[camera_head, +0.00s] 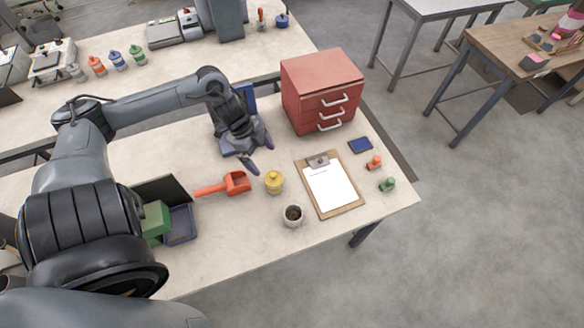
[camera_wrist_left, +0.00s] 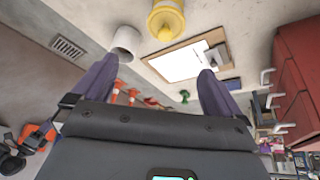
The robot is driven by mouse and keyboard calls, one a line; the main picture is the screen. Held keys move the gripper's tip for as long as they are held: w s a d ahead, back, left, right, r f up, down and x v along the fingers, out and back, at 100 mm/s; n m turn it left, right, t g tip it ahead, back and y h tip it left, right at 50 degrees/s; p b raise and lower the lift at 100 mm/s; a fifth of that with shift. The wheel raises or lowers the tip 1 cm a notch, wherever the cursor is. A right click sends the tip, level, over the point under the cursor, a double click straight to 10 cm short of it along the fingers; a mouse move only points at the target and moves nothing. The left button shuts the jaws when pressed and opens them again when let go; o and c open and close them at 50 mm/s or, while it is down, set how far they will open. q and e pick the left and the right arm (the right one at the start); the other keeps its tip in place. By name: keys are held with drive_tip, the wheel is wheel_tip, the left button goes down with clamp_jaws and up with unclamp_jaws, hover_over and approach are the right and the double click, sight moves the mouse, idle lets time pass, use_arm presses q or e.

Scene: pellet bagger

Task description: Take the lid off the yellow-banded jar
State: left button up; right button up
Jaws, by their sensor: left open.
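The yellow jar (camera_head: 274,182) stands upright on the near table, left of the clipboard. A yellow lid with a small knob appears to sit on top of it. It also shows at the top edge of the left wrist view (camera_wrist_left: 166,20), partly cut off. My left gripper (camera_head: 263,160) is open and empty, above the table just behind the jar and apart from it. Its two purple fingers show in the left wrist view (camera_wrist_left: 158,68), with the jar beyond their tips. My right gripper is not in view.
A pale cup (camera_head: 293,216) with dark contents stands in front of the jar. An orange scoop (camera_head: 236,183) lies to its left. A clipboard (camera_head: 331,187) lies to the right, and a red drawer unit (camera_head: 321,80) stands behind.

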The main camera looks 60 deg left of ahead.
sight(273, 175)
use_arm(q)
drive_tip(key=b+x, duration=0.1)
drive_tip(key=x, duration=0.1)
drive_tip(key=a+b+x, duration=0.1)
drive_tip(key=x, duration=0.1)
drive_tip(key=shift+s+d+f, duration=0.1)
drive_tip(key=shift+d+f, duration=0.05)
drive_tip(key=shift+f, duration=0.25)
drive_tip(key=shift+y, duration=0.3)
drive_tip(key=shift+x, duration=3.25)
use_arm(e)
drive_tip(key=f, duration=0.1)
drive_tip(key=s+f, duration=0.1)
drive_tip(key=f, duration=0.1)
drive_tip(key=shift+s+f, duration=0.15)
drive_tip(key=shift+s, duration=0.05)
use_arm(q)
drive_tip(key=c, duration=1.1)
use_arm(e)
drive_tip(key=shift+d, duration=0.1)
